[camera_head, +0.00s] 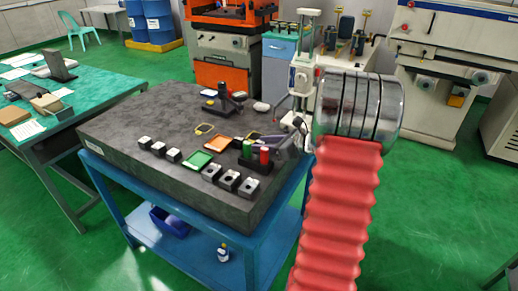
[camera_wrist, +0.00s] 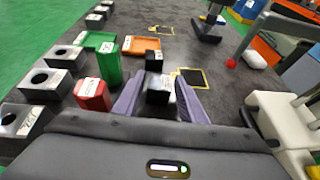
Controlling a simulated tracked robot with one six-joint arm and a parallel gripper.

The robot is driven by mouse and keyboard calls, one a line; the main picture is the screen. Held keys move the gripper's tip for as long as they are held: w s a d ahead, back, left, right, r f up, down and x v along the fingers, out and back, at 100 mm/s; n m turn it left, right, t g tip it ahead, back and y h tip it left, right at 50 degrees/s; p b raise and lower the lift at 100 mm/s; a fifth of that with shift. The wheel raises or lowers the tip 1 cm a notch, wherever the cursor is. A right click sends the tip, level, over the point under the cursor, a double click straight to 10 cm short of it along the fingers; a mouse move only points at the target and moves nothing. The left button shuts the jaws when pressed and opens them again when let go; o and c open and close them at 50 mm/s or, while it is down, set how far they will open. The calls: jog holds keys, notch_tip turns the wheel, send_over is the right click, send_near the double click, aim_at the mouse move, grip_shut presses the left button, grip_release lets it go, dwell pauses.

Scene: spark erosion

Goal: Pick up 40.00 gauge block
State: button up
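In the wrist view, a small dark block with a pale label (camera_wrist: 158,91) stands between the two purple-grey fingers of my gripper (camera_wrist: 160,86). The fingers are spread on both sides of it, with what look like narrow gaps. A second black block with a white label (camera_wrist: 154,61) stands just beyond. A green labelled block (camera_wrist: 108,64) and a red labelled block (camera_wrist: 92,95) stand upright to the left. No label can be read clearly enough to tell the 40.00 gauge block. In the head view, my gripper (camera_head: 284,150) is partly hidden beside the red block (camera_head: 264,155).
The dark plate (camera_head: 150,115) on the blue cart carries several holed blocks (camera_wrist: 38,84) along its left edge in the wrist view. A green tray (camera_head: 197,160) and an orange tray (camera_head: 219,145) lie nearby. A dark stand (camera_wrist: 206,27) is farther back.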

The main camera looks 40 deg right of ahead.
jog(key=shift+x, duration=0.9)
jog(key=shift+c, duration=0.4)
grip_shut()
